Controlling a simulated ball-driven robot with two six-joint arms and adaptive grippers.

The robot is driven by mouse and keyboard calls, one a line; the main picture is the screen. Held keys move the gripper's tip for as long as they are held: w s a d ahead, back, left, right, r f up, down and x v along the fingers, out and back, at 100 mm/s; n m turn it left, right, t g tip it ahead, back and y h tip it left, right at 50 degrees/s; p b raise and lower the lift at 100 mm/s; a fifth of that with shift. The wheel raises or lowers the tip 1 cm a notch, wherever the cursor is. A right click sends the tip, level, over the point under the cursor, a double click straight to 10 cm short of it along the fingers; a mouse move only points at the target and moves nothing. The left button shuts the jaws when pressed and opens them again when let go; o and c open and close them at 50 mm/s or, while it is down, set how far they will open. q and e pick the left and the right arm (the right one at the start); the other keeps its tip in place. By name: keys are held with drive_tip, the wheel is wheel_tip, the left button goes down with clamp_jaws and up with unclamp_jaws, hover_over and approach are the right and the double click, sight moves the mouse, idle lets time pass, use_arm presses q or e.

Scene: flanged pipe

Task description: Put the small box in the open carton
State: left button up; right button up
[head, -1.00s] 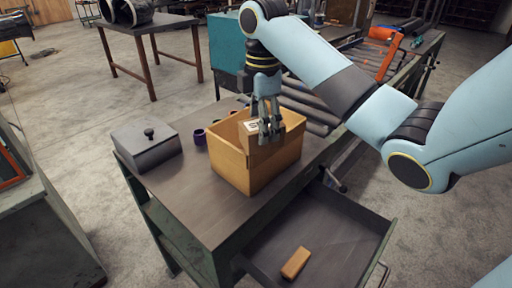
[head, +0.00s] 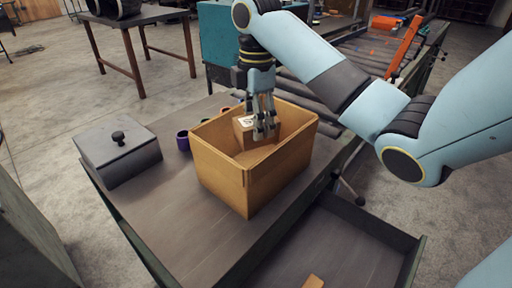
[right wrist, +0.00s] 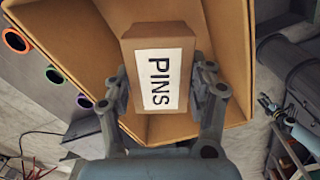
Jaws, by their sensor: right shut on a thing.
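The open carton (head: 221,178) is a tan cardboard box without a lid, standing on the workbench in the head view. The small box (head: 241,134) is brown with a white label, and the right wrist view shows the label reading PINS on the small box (right wrist: 158,40). My right gripper (head: 265,136) points down into the carton's opening. In the right wrist view its fingers (right wrist: 163,95) are shut on the small box's two sides. The small box is inside the carton's rim; I cannot tell whether it touches the floor. My left gripper is not in view.
A grey lidded box (head: 118,150) with a black knob stands left of the carton. Small round cups, one purple (head: 183,140), stand behind the carton. An open drawer (head: 335,245) at the front right holds a wooden block (head: 313,282). Bench space at the front left is clear.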

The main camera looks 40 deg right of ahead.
sight(256, 144)
wheel_tip(256, 144, down, 5)
drive_tip(key=b, duration=0.3)
drive_tip(key=shift+s+a+b, duration=0.15)
drive_tip(key=shift+b, duration=0.15)
drive_tip(key=shift+f+p, duration=0.3)
drive_tip(key=shift+f, duration=1.9)
drive_tip(key=o, duration=1.4)
drive_tip(key=shift+f, duration=0.15)
drive_tip(key=shift+o, duration=0.2)
